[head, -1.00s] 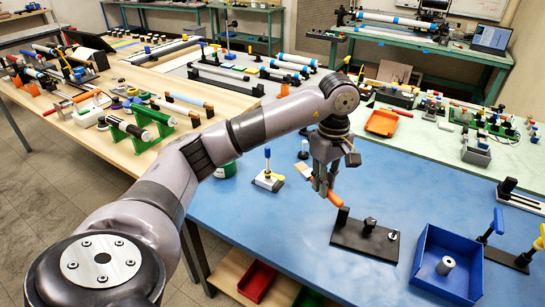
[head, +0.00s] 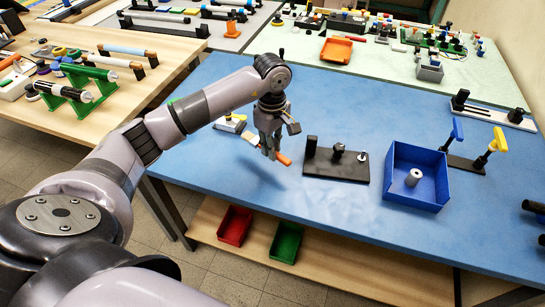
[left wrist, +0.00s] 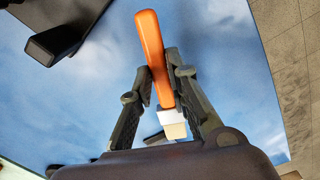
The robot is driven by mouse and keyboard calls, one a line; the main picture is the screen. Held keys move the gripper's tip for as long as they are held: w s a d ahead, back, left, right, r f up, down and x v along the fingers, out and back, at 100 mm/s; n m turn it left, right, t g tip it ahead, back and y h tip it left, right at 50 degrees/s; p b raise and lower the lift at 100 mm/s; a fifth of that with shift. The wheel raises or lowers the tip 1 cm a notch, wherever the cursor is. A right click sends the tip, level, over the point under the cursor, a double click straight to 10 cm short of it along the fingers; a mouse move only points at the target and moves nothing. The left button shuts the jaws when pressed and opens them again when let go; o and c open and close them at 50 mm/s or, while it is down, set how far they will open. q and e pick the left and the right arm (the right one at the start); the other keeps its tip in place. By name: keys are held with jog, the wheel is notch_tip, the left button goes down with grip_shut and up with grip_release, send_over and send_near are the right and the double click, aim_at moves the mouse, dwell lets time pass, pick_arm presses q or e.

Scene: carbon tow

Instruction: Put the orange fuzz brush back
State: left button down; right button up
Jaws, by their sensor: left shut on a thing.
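My left gripper (head: 268,150) is shut on the orange fuzz brush (head: 285,159), over the left part of the blue table. The orange handle sticks out to the lower right of the fingers, and the pale bristle end shows to their upper left. In the left wrist view the brush (left wrist: 152,50) lies between the two fingers, handle pointing away, with a white collar and beige bristles near the palm. The brush appears to be above the table top. My right gripper is not in view.
A black base with upright posts (head: 322,170) stands just right of the brush. Further right is a blue tray (head: 389,165) holding a grey cylinder (head: 413,177). The blue table (head: 350,105) is clear behind the black base.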

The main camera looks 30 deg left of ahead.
aim_at(273, 167)
pick_arm(q)
jog(key=shift+d+f, duration=0.1)
jog(key=shift+f, duration=0.5)
notch_tip(273, 167, down, 4)
jog(key=shift+f+p, duration=0.1)
jog(key=shift+p, duration=0.2)
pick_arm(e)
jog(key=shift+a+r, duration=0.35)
pick_arm(q)
jog(key=shift+f, duration=0.15)
jog(key=c, duration=1.5)
grip_release()
jog(key=shift+c, duration=0.2)
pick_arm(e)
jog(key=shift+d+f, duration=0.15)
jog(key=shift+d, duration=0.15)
